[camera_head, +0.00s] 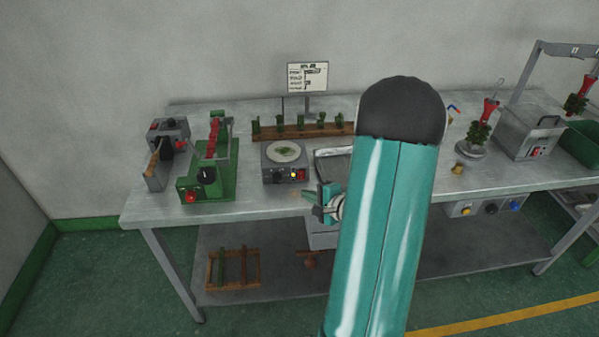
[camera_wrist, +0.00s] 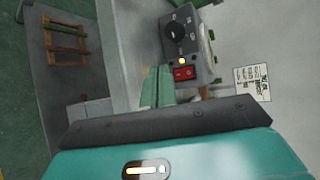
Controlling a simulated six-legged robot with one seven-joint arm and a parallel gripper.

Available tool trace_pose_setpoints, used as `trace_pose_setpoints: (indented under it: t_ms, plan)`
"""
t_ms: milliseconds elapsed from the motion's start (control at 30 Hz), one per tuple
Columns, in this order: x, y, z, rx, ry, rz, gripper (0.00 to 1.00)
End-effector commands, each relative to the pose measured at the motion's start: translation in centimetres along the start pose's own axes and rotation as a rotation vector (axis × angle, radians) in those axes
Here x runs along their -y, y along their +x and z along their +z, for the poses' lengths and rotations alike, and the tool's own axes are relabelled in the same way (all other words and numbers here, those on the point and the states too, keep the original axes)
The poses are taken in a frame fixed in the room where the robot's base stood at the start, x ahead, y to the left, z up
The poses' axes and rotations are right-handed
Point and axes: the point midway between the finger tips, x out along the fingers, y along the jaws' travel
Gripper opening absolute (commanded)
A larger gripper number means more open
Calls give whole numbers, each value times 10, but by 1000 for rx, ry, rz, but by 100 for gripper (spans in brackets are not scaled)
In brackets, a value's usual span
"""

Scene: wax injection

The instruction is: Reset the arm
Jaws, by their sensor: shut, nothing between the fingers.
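My teal arm rises across the middle of the head view and hides part of the metal bench (camera_head: 270,205). My gripper (camera_head: 318,204) shows just left of the arm, by the bench's front edge, pointing left. It is shut and empty. In the wrist view its green fingers (camera_wrist: 157,88) are together, near the front of a grey hotplate unit with a black knob, a lit yellow lamp and a red switch (camera_wrist: 184,72). The same hotplate (camera_head: 286,160) stands on the bench, behind and left of my gripper in the head view.
A green machine (camera_head: 208,178) and a grey unit (camera_head: 167,150) stand at the bench's left. A wooden rack (camera_head: 270,132) and a sign (camera_head: 307,77) are behind. A metal tank (camera_head: 528,134) is at right. A wooden frame (camera_head: 233,269) lies on the lower shelf.

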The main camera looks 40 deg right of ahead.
Motion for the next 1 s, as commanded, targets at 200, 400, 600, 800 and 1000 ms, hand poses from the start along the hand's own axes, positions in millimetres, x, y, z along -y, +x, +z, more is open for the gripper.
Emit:
trace_pose_setpoints:
  t_ms: [200, 400, 600, 800, 1000]
  plan:
    - [0, 0, 0, 0, 0, 0, 0]
    - [10, 4, 20, 55, -32, 16, 0]
    - [43, 8, 124, 319, -204, 131, 0]
    - [54, -20, 232, 570, -454, 315, 0]
    - [49, -67, 304, 712, -752, 499, 0]
